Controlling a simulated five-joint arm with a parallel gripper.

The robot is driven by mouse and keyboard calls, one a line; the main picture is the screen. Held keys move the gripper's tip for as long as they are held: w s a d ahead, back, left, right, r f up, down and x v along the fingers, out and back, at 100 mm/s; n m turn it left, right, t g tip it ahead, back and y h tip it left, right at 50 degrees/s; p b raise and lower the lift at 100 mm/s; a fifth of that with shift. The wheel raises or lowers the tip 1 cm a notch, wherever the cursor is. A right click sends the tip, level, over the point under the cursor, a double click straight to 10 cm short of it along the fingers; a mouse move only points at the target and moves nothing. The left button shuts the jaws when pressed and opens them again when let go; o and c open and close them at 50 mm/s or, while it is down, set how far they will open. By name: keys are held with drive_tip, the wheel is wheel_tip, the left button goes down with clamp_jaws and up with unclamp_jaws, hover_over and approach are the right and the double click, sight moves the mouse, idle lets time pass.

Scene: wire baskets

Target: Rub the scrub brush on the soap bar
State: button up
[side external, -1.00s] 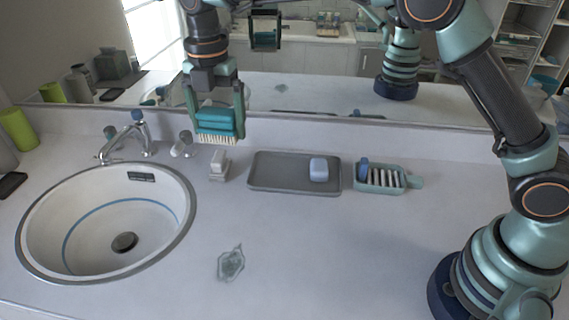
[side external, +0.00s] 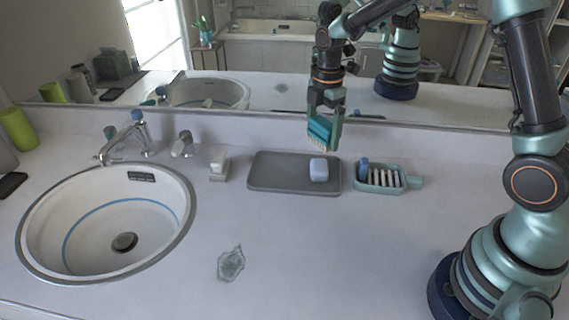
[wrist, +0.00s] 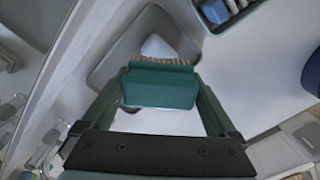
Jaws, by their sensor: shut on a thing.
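The scrub brush (side external: 320,129) has a teal block and pale bristles. My gripper (side external: 325,122) is shut on it and holds it in the air, tilted in the side view. The brush also shows between the fingers in the wrist view (wrist: 160,88), bristles toward the top of the picture. The pale blue soap bar (side external: 319,170) lies on the right part of the grey tray (side external: 275,178). The brush is above the tray's back right area, apart from the soap. In the wrist view the soap (wrist: 157,46) shows just beyond the bristles, partly hidden.
A teal slatted dish (side external: 386,180) with a small dark blue item (side external: 364,168) stands right of the tray. A small whitish block (side external: 219,162) stands left of it. The sink (side external: 105,225) and faucet (side external: 136,138) are at the left. A mirror backs the counter.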

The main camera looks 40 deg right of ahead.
sight(320, 165)
drive_tip(key=shift+f, duration=2.95)
drive_tip(key=shift+f, duration=0.55)
drive_tip(key=shift+r, duration=3.55)
drive_tip(key=shift+r, duration=0.1)
drive_tip(key=shift+s+r+m, duration=0.2)
drive_tip(key=shift+m, duration=0.3)
drive_tip(key=s+a+r+m, duration=0.1)
drive_tip(key=s+r+m, duration=0.5)
drive_tip(key=s+m, duration=0.4)
drive_tip(key=shift+a+r+m, duration=0.15)
drive_tip(key=shift+a+m, duration=0.05)
drive_tip(key=shift+m, duration=2.9)
